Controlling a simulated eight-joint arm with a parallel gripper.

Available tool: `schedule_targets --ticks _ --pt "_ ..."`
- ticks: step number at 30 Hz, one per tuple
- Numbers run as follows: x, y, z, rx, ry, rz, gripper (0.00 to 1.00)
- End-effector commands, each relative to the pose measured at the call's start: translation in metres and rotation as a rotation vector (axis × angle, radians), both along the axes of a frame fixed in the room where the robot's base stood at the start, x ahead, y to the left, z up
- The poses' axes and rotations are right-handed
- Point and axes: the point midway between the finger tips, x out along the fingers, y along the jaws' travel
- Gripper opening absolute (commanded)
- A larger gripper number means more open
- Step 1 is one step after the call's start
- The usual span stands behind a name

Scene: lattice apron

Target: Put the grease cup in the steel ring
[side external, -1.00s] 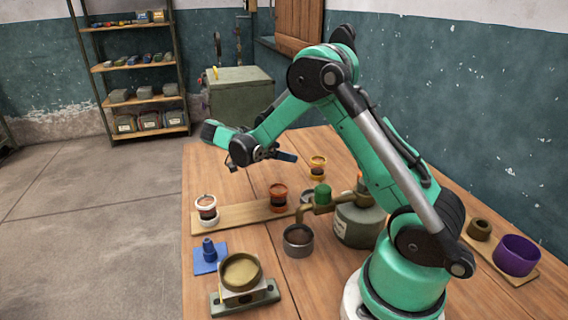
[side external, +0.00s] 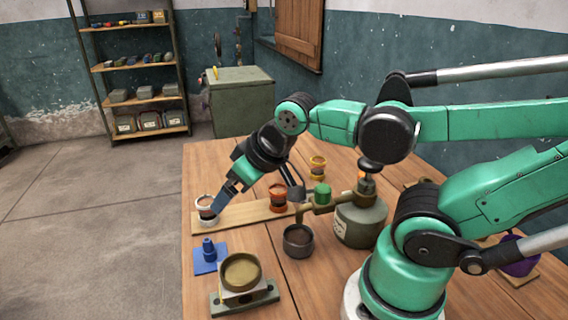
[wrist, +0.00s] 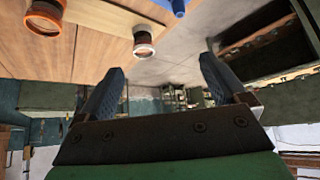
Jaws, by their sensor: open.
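No label marks the grease cup. A small dark cup with white rims (side external: 206,212) stands at the left end of a wooden board; it also shows in the wrist view (wrist: 143,44). Orange-rimmed (side external: 278,197) and yellow-rimmed (side external: 317,167) cups of similar form stand farther right. A grey metal ring (side external: 298,240), dark inside, stands on the table and looks like the steel ring. My gripper (side external: 221,200) is open, pointing down-left close by the white-rimmed cup and partly covering it. In the wrist view no cup lies between the fingers (wrist: 161,64); contact cannot be told.
A blue peg on a plate (side external: 208,252) and a brass-coloured ring on a block (side external: 240,272) stand in front. A purple bowl (side external: 518,264) is partly hidden.

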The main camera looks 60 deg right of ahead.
Motion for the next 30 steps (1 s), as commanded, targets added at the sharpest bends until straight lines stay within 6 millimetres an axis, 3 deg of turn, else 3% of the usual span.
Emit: schedule_targets --ticks 13,17,20,23,30 --pt "0.000 0.000 0.000 0.002 -0.003 0.003 0.92" --pt "0.006 -0.013 0.005 0.052 0.027 -0.121 0.92" --pt "0.017 -0.040 0.010 0.148 0.078 -0.359 0.92" --pt "0.029 -0.080 0.013 0.274 0.136 -0.690 0.92" --pt "0.033 -0.191 -0.003 0.563 0.216 -1.552 0.92"
